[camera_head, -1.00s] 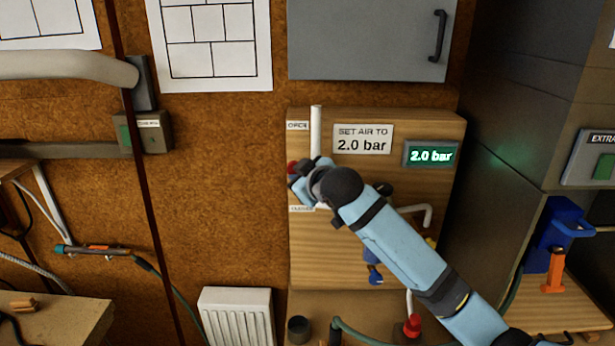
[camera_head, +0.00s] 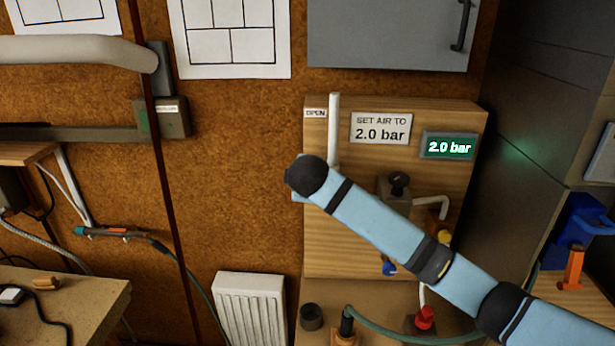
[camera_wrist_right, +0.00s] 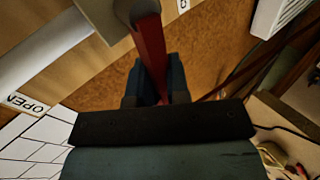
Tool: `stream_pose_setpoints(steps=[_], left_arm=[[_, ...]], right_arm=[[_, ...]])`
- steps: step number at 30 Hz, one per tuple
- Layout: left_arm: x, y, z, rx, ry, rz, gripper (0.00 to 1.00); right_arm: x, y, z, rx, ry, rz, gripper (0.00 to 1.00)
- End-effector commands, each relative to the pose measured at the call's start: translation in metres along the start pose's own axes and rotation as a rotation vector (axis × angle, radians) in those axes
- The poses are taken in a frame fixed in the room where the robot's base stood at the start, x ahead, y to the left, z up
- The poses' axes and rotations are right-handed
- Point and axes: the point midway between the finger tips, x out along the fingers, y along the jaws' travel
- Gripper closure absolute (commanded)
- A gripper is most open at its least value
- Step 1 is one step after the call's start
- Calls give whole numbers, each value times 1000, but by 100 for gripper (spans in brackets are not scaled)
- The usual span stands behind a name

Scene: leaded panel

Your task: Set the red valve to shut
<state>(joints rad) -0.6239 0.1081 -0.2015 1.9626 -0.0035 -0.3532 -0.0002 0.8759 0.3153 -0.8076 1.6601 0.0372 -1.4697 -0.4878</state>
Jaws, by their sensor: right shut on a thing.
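The red valve's lever (camera_wrist_right: 150,50) shows in the right wrist view, running from the pipe fitting at the top to between my fingers. It lies roughly across the white pipe (camera_wrist_right: 45,52), not along it. My right gripper (camera_wrist_right: 155,85) is shut on the lever. An OPEN label (camera_wrist_right: 27,103) is at the left; a second label is cut off at the top. In the head view my right wrist hides the lever and most of the gripper at the wooden board's (camera_head: 450,113) left edge. The white pipe (camera_head: 333,125) rises above it. My left gripper is not in view.
The board carries a SET AIR TO 2.0 bar sign (camera_head: 381,128) and a display (camera_head: 449,146) reading 2.0 bar. A dark knob (camera_head: 399,182) sits close above my right forearm. A red-topped fitting (camera_head: 425,318) and a hose (camera_head: 385,330) are below. A radiator (camera_head: 250,308) stands at lower left.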

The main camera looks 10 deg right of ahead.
Motion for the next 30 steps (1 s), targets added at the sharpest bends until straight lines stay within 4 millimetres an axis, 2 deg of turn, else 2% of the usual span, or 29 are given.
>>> stream_pose_setpoints(steps=[9,23,24,26,30], left_arm=[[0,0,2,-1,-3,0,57],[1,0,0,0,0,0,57],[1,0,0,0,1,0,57],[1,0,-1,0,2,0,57],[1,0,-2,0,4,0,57]], right_arm=[[3,-4,0,-74,-50,-2,100],[3,-5,0,-83,-55,-2,100],[3,-5,0,-82,-55,-2,75],[3,-5,0,-82,-55,-2,61],[3,-5,0,-82,-54,-2,59]])
